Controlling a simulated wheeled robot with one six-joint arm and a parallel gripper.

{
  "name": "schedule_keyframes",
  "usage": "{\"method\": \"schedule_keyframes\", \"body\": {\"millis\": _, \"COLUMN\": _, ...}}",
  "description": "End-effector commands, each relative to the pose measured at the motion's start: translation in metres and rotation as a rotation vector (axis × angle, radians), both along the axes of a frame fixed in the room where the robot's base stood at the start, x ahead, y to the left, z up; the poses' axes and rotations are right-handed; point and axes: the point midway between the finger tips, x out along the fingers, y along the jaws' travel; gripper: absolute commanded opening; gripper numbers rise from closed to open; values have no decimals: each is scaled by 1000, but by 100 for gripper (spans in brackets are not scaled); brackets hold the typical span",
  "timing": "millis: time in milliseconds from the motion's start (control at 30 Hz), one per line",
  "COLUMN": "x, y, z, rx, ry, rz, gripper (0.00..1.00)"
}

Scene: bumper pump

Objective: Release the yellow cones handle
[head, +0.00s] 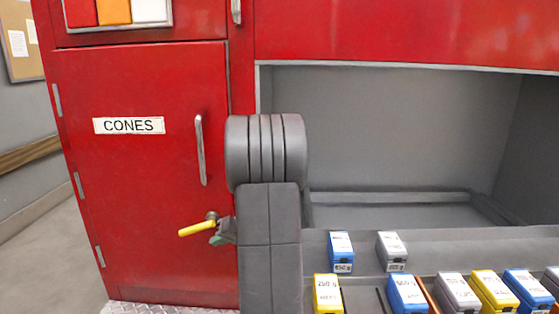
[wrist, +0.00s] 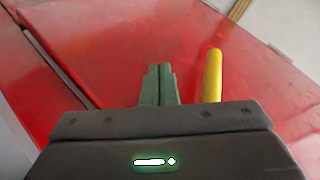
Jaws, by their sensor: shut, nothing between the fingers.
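The red CONES door (head: 130,200) is closed in the head view, with a white label and a vertical metal bar. The yellow cones handle (head: 195,230) sticks out to the left from a metal pivot low on the door, tilted slightly down. My gripper (head: 219,239) is at the handle's right end, partly hidden by my arm. In the wrist view, the green fingers of my gripper (wrist: 158,70) are together and empty. The yellow handle (wrist: 213,75) stands just right of them, outside the fingers, with a small gap. Its lower end is hidden behind the gripper body.
Right of the door is an open grey compartment (head: 390,130). Below it, several small labelled boxes (head: 407,292) stand on a grey surface in front of me. Clear floor (head: 50,260) lies left of the red cabinet.

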Motion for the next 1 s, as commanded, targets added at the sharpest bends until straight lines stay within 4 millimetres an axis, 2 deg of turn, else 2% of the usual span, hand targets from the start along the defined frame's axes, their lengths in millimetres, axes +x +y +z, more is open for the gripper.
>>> {"method": "schedule_keyframes", "body": {"millis": 33, "x": 0, "y": 0, "z": 5, "rx": -13, "ry": 2, "rz": 1, "gripper": 0}}
{"method": "schedule_keyframes", "body": {"millis": 1000, "x": -1, "y": -11, "z": 8, "rx": -235, "ry": 11, "rz": 1, "gripper": 0}}
